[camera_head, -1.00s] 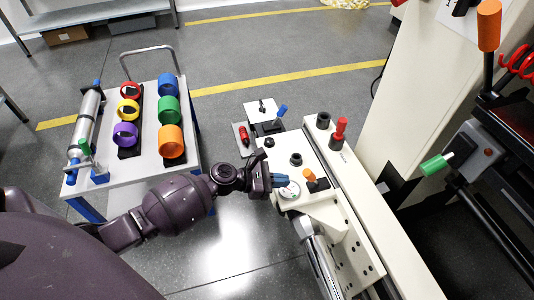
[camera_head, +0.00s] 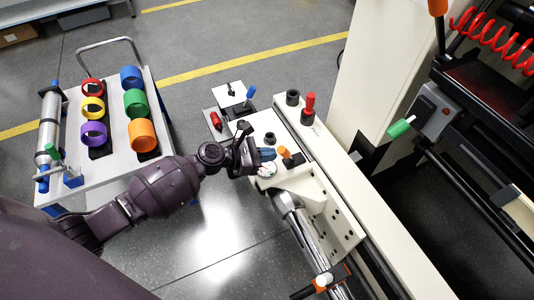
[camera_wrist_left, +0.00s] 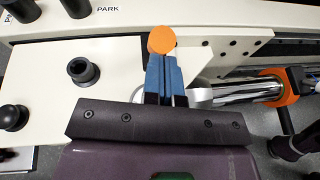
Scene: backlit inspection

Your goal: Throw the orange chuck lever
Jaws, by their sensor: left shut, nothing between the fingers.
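The chuck lever has an orange knob (camera_head: 284,152) on a dark base, on the cream machine's top plate. My left gripper (camera_head: 268,154) comes in from the left, its blue fingers closed together and empty. The fingertips are right beside the knob. In the left wrist view the orange knob (camera_wrist_left: 161,40) shows as a round cap at the tips of the blue fingers (camera_wrist_left: 163,72). The fingers hide the lever's stem there, and I cannot tell whether they touch it. My right gripper is not in view.
A red pin (camera_head: 309,104) and black knobs stand on the machine nearby. An orange collar (camera_head: 325,280) sits on the shiny shaft below. A cart (camera_head: 66,196) with coloured rings stands left, with open floor between.

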